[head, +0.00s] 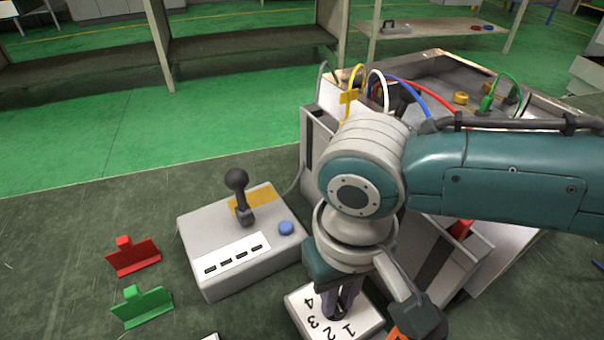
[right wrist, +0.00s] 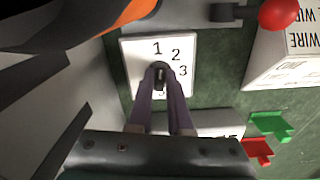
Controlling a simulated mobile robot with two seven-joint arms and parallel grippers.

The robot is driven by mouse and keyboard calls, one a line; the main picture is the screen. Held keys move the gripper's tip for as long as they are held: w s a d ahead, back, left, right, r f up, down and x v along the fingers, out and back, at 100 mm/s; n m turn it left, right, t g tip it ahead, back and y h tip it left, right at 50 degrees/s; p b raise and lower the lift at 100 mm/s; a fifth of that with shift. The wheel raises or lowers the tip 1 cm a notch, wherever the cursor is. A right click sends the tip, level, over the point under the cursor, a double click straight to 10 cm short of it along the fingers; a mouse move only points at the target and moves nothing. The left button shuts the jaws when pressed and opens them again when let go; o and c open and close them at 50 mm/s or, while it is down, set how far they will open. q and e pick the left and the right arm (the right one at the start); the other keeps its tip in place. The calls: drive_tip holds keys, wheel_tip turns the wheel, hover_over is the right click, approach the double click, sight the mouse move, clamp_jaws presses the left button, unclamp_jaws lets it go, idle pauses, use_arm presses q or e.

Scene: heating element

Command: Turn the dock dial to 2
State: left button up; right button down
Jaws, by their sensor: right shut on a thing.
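The dock dial is a white square plate (head: 300,298) with black numbers and a dark knob, in front of the large grey unit. The plate (right wrist: 130,52) also shows in the right wrist view, with 1, 2 and 3 readable around the knob (right wrist: 160,70). A lower number is partly hidden by my fingers. My right gripper (head: 341,306) comes down onto the dial from above. In the right wrist view its two purple fingers (right wrist: 161,88) are shut on the knob from both sides. I cannot tell which number the knob points to.
A grey control box (head: 215,225) with a black joystick (head: 240,195) and blue button (head: 286,228) stands left of the dial. A red bracket (head: 133,257) and green bracket (head: 142,306) stand further left. A grey unit with colored cables (head: 420,95) rises behind my right arm.

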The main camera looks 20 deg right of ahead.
drive_tip(key=m+p, duration=0.3)
drive_tip(key=shift+s+a+r, duration=0.1)
drive_tip(key=shift+r, duration=0.1)
drive_tip(key=shift+f+m+p, duration=0.15)
drive_tip(key=shift+m+p, duration=0.7)
drive_tip(key=shift+m, duration=1.15)
drive_tip(key=c, duration=0.8)
unclamp_jaws()
drive_tip(key=shift+c, duration=0.2)
wheel_tip(320, 180, up, 10)
drive_tip(key=p, duration=0.6)
drive_tip(key=shift+f, duration=0.1)
